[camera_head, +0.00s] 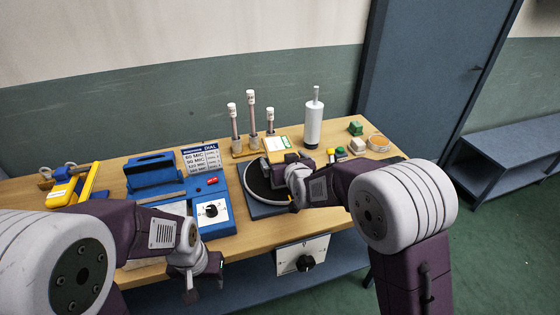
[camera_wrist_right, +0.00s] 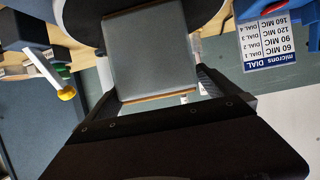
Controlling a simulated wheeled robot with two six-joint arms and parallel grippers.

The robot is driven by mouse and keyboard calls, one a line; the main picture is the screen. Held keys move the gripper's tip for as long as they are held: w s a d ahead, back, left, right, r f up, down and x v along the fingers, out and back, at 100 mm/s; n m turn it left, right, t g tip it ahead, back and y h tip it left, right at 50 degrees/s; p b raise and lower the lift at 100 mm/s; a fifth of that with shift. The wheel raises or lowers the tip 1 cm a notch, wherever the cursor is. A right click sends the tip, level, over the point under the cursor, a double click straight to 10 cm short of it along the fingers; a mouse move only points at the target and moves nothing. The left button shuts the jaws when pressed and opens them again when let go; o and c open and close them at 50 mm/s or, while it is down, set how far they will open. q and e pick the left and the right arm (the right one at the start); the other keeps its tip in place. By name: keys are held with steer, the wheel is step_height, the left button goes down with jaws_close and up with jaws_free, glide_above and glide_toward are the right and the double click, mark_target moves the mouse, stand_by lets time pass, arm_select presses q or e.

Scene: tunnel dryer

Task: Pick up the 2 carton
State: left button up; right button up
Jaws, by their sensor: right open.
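I cannot tell for sure which thing is the 2 carton. In the right wrist view a grey flat-faced block (camera_wrist_right: 150,45) with a brown lower edge lies between the fingers of my right gripper (camera_wrist_right: 152,62). The fingers stand apart on either side of it; I cannot tell whether they touch it. In the head view my right gripper (camera_head: 277,172) is over the dark round plate (camera_head: 254,180), and its wrist hides most of what is there. My left gripper (camera_head: 191,285) hangs at the table's front edge; its jaw gap is unclear.
Tubes in a wooden stand (camera_head: 246,150), a white cylinder (camera_head: 314,120) and small boxes (camera_head: 356,128) stand at the back. A blue device (camera_head: 212,212) and dial sign (camera_head: 201,157) are to the left.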

mark_target(280, 151)
steer(key=x, duration=0.5)
steer(key=shift+w+d+r+p, duration=0.1)
steer(key=shift+w+d+p, duration=0.1)
steer(key=shift+p, duration=0.1)
steer(key=shift+s+r, duration=0.15)
steer(key=shift+c, duration=1.2)
steer(key=c, duration=1.5)
steer(key=shift+r, duration=0.1)
steer(key=shift+c, duration=1.3)
steer(key=shift+a+r, duration=0.1)
steer(key=shift+r, duration=0.3)
step_height(280, 151, up, 3)
steer(key=shift+r, duration=0.15)
steer(key=w+d+r+p, duration=0.1)
steer(key=d+r+p, duration=0.3)
steer(key=d, duration=0.7)
step_height(280, 151, up, 3)
steer(key=shift+w+d+f+p, duration=0.1)
steer(key=shift+w+d+p, duration=0.15)
steer(key=shift+d+p, duration=0.15)
